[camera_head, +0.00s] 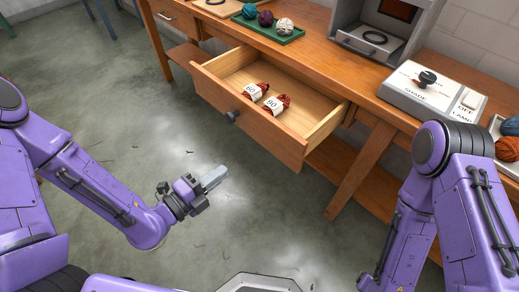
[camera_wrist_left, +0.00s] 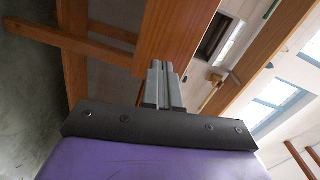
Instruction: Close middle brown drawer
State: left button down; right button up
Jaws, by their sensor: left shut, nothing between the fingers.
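The brown drawer (camera_head: 246,131) in the middle of the wooden desk is pulled well out. It holds two rust-red skeins (camera_head: 266,99) with white labels. A dark round knob (camera_head: 232,116) sits on its front. My left gripper (camera_head: 219,174) is shut and empty, in front of the drawer and below its front panel, apart from it. In the left wrist view the shut fingers (camera_wrist_left: 159,70) point up toward an orange-brown wooden panel (camera_wrist_left: 172,35). My right arm shows at the right of the head view, but its gripper is out of view.
The desk top (camera_head: 322,38) carries a green tray (camera_head: 270,34) with yarn balls, a grey box with a dial (camera_head: 433,90) and a grey cabinet (camera_head: 372,45). Another drawer (camera_head: 176,14) at the left is shut. Desk legs (camera_head: 357,168) flank the open drawer. The concrete floor in front is clear.

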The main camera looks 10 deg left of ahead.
pick_arm(q)
jog(key=r+m, duration=0.1)
jog(key=m, duration=0.1)
send_near(267, 135)
jog(key=shift+h, duration=0.4)
jog(key=x, duration=0.5)
jog(key=shift+w+d+f, duration=0.2)
jog(key=shift+w, duration=0.15)
jog(key=shift+w+d, duration=0.35)
jog(key=shift+w, duration=0.1)
